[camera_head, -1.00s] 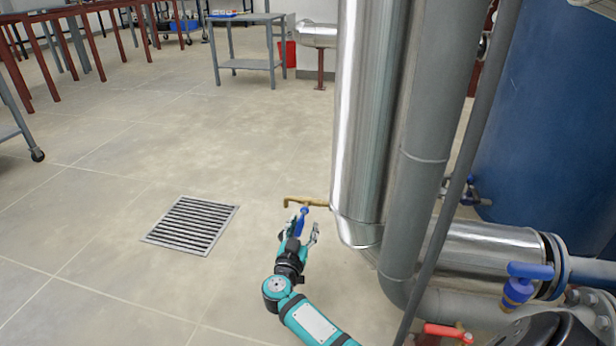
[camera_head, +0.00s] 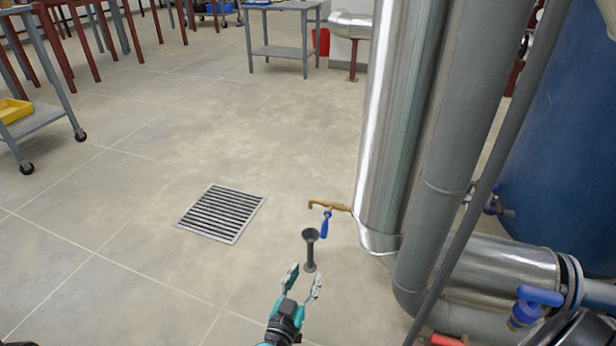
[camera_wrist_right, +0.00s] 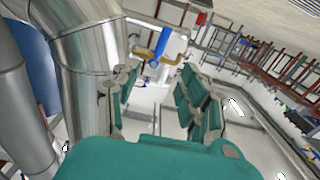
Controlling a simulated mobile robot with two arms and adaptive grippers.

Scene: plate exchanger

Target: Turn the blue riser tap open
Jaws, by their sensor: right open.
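The riser tap is a brass tap (camera_head: 330,206) that sticks out left from the shiny clad riser pipe. Its blue handle (camera_head: 325,226) points downward in the head view. My right gripper (camera_head: 304,276) is open and empty, below and nearer than the handle, with a visible gap to it. In the right wrist view the blue handle (camera_wrist_right: 158,48) and brass body (camera_wrist_right: 145,53) show beyond the spread fingers. My left gripper is out of view.
A grey funnel-topped drain pipe (camera_head: 311,250) stands just below the tap, near my fingertips. The shiny riser (camera_head: 395,120) and grey pipes are close on the right. Another blue-handled valve (camera_head: 535,297) sits lower right. A floor grate (camera_head: 222,213) and open floor lie left.

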